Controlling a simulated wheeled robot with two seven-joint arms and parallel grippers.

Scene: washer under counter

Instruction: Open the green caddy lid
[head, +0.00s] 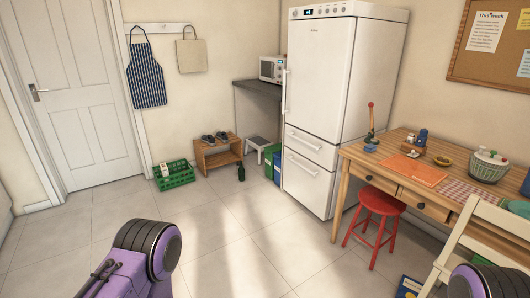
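A green bin (269,157), which looks like the green caddy, stands on the floor against the left side of the fridge. A blue bin (277,170) stands right beside it, nearer to me. The bins are small and far off in the head view, and I cannot make out the state of the green lid. Only purple and dark links of my two arms show at the bottom edge. Neither gripper is in view, and both arms are well away from the bins.
A green crate (175,177), a shoe bench (218,155), a dark bottle (241,172) and a grey step stool (259,146) stand near the bins. The fridge (335,95), wooden table (398,183), red stool (376,205) and pale chair (480,235) fill the right. The middle floor is clear.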

